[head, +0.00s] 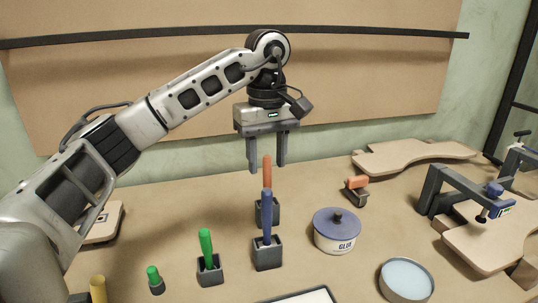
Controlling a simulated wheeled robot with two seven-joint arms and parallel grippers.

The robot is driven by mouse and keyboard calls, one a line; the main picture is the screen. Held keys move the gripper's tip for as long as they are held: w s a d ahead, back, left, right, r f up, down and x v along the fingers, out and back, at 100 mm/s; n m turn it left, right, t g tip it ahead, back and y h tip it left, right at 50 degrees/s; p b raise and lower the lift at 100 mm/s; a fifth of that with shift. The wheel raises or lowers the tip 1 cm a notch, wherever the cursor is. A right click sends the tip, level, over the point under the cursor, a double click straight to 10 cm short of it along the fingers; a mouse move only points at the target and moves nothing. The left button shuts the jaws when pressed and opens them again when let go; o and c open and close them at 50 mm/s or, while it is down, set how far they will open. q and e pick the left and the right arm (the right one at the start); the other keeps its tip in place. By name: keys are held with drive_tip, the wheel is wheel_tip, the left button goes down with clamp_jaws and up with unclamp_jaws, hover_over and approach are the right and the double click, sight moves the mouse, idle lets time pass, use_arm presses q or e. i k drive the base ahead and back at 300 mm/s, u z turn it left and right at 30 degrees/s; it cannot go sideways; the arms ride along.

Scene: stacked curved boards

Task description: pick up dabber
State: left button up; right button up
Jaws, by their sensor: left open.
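Several upright handled tools stand in dark grey block holders on the bench, and I cannot tell which one is the dabber. An orange handle (267,172) stands at the back, partly hidden by a blue handle (267,215) in front of it. A green handle (205,243) stands in a holder to the left. A small green-topped piece (153,275) sits further left. My left gripper (265,167) points down, open, with the orange handle's top showing between its fingertips. I see no contact. My right gripper is not in view.
A blue-lidded glue pot (336,238) and a round dish (406,279) stand to the right. An orange-topped tool (356,190) lies behind the pot. Curved boards (410,154) and a clamp (465,186) are at the right. A yellow cylinder (98,289) is at front left.

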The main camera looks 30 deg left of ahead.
sight(204, 234)
drive_tip(key=k, duration=1)
